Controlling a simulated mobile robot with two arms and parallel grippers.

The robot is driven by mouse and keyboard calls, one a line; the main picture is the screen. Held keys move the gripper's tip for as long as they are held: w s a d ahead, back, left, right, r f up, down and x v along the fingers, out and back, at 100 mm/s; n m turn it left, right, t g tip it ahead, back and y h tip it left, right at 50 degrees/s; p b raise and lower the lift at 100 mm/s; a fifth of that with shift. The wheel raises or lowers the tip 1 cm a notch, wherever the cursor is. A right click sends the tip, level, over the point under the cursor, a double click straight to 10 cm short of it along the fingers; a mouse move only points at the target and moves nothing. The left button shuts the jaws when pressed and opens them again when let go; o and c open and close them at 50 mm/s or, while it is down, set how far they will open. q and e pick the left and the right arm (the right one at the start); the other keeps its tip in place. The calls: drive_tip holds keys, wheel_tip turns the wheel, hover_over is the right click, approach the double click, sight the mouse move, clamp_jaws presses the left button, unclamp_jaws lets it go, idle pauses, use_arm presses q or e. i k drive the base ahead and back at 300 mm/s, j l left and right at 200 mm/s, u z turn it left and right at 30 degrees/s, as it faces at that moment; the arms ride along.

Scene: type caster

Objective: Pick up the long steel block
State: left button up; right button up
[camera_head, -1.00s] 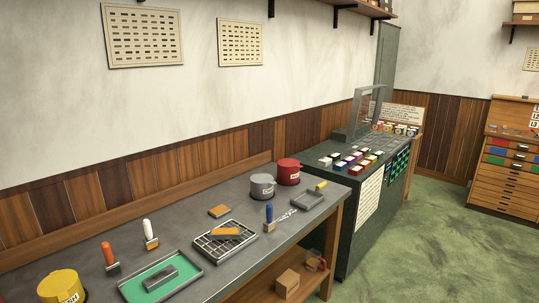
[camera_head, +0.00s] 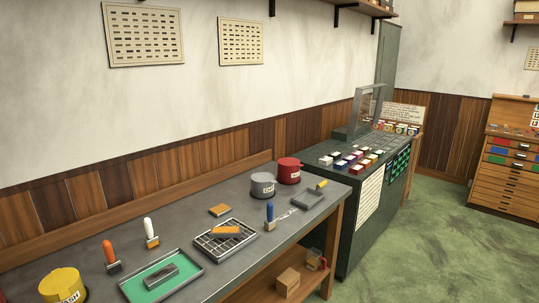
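A dark grey, oblong metal-looking block (camera_head: 161,276) lies on the green bed of a grey-rimmed tray (camera_head: 193,286) at the front left of the grey workbench (camera_head: 95,228). It may be the long steel block, but no label on it can be read. A flat grey piece (camera_head: 308,199) lies near the bench's right end; it looks like a shallow tray or plate. Neither of my grippers is in view.
A yellow pot (camera_head: 62,286), grey pot (camera_head: 263,187) and red pot (camera_head: 289,171) stand on the bench. Orange-, white- and blue-handled brushes (camera_head: 270,215) stand near a grid tray (camera_head: 201,245) holding an orange-topped block (camera_head: 227,232). A dark green cabinet (camera_head: 352,240) stands beyond the bench.

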sight(232, 231)
drive_tip(key=i+l+u, duration=0.1)
drive_tip(key=u, duration=0.35)
drive_tip(key=i+l+u, duration=0.15)
drive_tip(key=l, duration=0.35)
drive_tip(key=i+l+u, duration=0.2)
drive_tip(key=l, duration=0.25)
drive_tip(key=i+l+u, duration=0.15)
drive_tip(key=l, duration=0.4)
drive_tip(key=l+u, duration=0.15)
drive_tip(key=l, duration=0.35)
